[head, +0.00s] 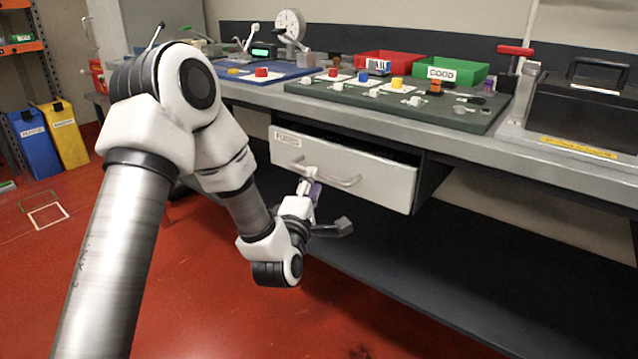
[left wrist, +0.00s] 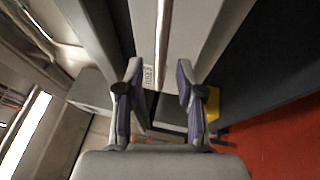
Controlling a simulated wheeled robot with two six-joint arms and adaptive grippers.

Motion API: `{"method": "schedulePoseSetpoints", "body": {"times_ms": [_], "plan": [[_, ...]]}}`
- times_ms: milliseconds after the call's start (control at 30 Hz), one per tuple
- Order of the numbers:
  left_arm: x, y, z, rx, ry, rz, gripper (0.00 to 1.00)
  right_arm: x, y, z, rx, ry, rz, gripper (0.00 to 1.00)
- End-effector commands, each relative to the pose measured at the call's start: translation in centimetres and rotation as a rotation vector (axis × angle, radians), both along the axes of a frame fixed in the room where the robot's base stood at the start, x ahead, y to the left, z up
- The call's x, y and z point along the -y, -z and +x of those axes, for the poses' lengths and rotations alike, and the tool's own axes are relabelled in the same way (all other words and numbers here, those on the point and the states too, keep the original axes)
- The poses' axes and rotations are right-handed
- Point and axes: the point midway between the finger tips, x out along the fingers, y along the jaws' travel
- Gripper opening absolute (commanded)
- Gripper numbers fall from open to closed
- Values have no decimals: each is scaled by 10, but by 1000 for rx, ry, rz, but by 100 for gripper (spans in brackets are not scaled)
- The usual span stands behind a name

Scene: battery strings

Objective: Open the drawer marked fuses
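The drawer (head: 372,182) has a light grey front under the bench, with a small label (head: 288,137) at its upper left and a bar handle (head: 345,183) across it. In the left wrist view the label (left wrist: 148,75) seems to read fuses. My left gripper (head: 316,198) is at the handle's left part. Its fingers (left wrist: 158,92) are apart, with the handle bar (left wrist: 163,40) running between them; contact is not clear. My right gripper is not in view.
The bench top carries a dark green board (head: 400,100), a red bin (head: 385,62), a green bin (head: 450,70) and a black case (head: 590,105). A dark lower shelf (head: 430,270) lies below the drawer. Red floor is clear in front.

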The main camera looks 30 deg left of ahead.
Motion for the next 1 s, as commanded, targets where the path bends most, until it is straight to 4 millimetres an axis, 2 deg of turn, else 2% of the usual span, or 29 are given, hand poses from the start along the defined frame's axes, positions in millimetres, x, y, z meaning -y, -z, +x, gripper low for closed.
{"method": "schedulePoseSetpoints", "body": {"times_ms": [100,200,467,500,600,1000], "plan": [[-7,-3,20,2,0,1,37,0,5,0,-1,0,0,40],[-11,-5,32,1,0,1,37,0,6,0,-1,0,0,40],[-12,-6,36,-2,1,1,37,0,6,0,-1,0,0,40],[-12,-6,36,-2,1,1,30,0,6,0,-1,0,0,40],[-12,-6,36,-2,1,1,0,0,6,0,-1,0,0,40],[-12,-6,36,-3,1,0,0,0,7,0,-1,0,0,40]]}}
